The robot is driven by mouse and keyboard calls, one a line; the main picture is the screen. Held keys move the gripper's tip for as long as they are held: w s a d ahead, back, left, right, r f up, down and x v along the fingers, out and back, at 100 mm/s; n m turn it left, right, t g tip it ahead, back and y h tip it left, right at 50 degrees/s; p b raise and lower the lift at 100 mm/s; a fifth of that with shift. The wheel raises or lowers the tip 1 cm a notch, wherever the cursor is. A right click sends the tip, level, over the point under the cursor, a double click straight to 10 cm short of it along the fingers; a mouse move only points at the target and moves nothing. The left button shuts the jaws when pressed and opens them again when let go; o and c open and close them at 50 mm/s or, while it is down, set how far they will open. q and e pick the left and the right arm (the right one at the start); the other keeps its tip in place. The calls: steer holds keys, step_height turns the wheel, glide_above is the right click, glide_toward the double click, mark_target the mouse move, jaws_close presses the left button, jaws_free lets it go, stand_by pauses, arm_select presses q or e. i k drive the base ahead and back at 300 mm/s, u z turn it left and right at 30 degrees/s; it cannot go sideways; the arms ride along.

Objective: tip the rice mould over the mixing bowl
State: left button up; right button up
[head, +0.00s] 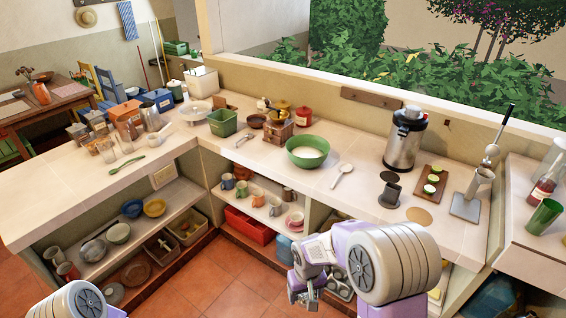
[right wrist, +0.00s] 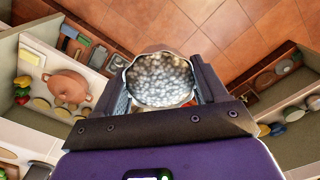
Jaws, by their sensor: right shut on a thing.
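My right gripper (head: 303,292) is low in front of the counter, at the bottom of the head view. In the right wrist view it is shut on the rice mould (right wrist: 160,82), a round cup filled with white grains, its open top facing the wrist camera. I cannot make out the mould clearly in the head view. The green mixing bowl (head: 296,157) stands on the counter with something white inside, beyond and apart from my right gripper. Only part of my left arm shows at the bottom left; its gripper is out of view.
The counter (head: 330,207) has free room in front of the bowl. A white spoon (head: 342,175) lies right of the bowl and a wooden grinder (head: 277,131) stands left of it. A steel flask (head: 403,140) stands further right. Shelves with cups (head: 257,198) run below.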

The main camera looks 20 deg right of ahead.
mark_target(307, 151)
steer(key=u, duration=0.55)
steer(key=i, duration=0.8)
steer(key=u, duration=0.35)
steer(key=i, duration=1.2)
steer(key=z, duration=0.65)
